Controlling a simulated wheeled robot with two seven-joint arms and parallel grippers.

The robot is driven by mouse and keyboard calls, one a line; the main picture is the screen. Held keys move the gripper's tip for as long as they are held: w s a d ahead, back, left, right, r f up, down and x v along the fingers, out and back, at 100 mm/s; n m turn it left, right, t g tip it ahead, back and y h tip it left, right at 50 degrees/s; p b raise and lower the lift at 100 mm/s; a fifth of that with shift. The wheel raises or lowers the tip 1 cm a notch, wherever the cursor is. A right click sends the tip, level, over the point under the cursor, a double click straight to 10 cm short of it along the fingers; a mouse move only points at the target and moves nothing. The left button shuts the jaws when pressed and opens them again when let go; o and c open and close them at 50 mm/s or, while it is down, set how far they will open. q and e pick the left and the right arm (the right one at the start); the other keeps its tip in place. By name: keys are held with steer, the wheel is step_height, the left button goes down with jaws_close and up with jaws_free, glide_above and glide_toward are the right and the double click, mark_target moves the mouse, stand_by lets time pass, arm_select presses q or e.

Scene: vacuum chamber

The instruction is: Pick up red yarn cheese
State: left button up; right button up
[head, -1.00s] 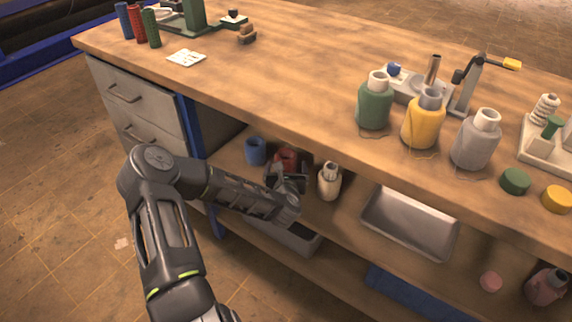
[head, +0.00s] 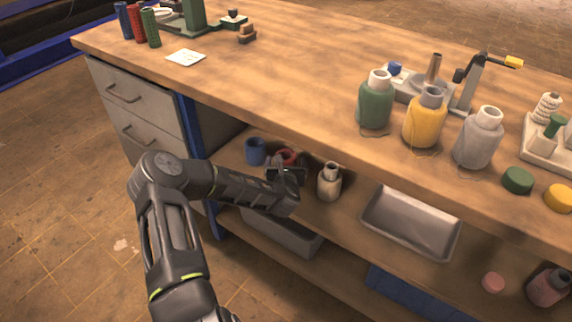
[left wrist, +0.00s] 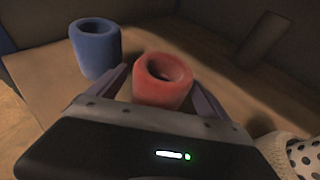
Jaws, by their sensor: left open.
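The red yarn cheese (left wrist: 160,82) is a short red cylinder with a hole in its top, upright on the shelf under the workbench. In the head view the red yarn cheese (head: 288,156) is mostly hidden behind my left gripper (head: 286,168). In the left wrist view my left gripper (left wrist: 158,88) is open, with a finger on either side of the red cheese near its base. I cannot tell whether the fingers touch it. My right gripper is not in view.
A blue yarn cheese (left wrist: 96,48) stands close left of the red one, also in the head view (head: 255,151). A cream cone (head: 329,182) stands to the right. A metal tray (head: 410,222) lies farther right. The benchtop (head: 290,75) overhangs the shelf.

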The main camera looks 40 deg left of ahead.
arm_select(q)
steer(key=c, duration=1.6)
